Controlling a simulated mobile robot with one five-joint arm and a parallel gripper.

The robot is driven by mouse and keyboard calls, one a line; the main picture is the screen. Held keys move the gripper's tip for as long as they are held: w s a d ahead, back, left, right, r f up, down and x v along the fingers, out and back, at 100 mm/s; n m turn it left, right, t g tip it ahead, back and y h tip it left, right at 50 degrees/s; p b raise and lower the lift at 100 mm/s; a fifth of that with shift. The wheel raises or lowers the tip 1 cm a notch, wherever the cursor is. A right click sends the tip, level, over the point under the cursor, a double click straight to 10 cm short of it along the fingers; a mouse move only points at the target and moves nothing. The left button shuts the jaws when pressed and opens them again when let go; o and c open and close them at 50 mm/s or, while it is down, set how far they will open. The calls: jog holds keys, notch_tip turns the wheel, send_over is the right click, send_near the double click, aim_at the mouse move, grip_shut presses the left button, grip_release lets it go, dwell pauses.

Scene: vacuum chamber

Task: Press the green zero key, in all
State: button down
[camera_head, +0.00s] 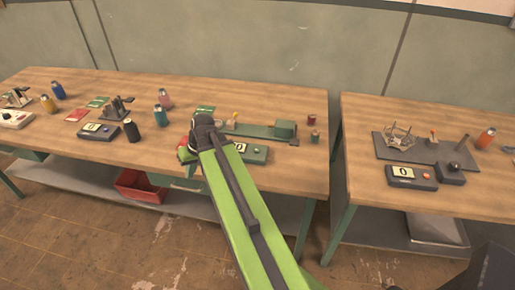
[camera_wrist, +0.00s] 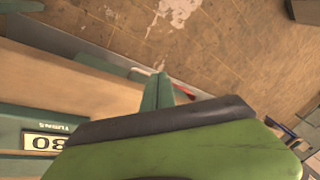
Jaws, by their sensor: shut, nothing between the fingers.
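A green counter box (camera_head: 256,154) with a pale display stands near the front edge of the left bench, partly hidden behind my arm. Its display shows a 0 at the arm's edge. In the wrist view, a green panel (camera_wrist: 12,134) at lower left is marked TURNS, with an upside-down display (camera_wrist: 43,142) whose visible digits look like 80, cut off by my own green and dark part. I cannot make out a green zero key in either view. My gripper (camera_wrist: 165,130) is shut and empty; its tips are not clear. My arm's dark joint (camera_head: 203,128) is above the bench beside the counter.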

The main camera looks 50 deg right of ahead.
jog(key=s+d+r+m+t+p, duration=0.1)
jog(key=d+r+t, duration=0.1)
jog(key=d, duration=0.7)
jog(key=s+d+r+m+t, duration=0.1)
jog(key=d+r+m+t, duration=0.15)
jog(key=d, duration=0.65)
notch_tip(320, 180, up, 4)
jog(key=f+m+t+h, duration=0.1)
jog(key=t+h, duration=0.1)
send_over(259, 151)
jog(key=shift+w+r+p, duration=0.1)
jog(key=shift+r+p, duration=0.15)
jog(key=shift+p, duration=0.15)
jog(key=shift+f, duration=0.1)
notch_tip(259, 151, down, 9)
jog(key=b, duration=0.9)
jog(key=shift+r, duration=0.2)
jog(key=shift+f, duration=0.15)
jog(key=shift+f+b, duration=0.3)
jog(key=shift+b, duration=0.05)
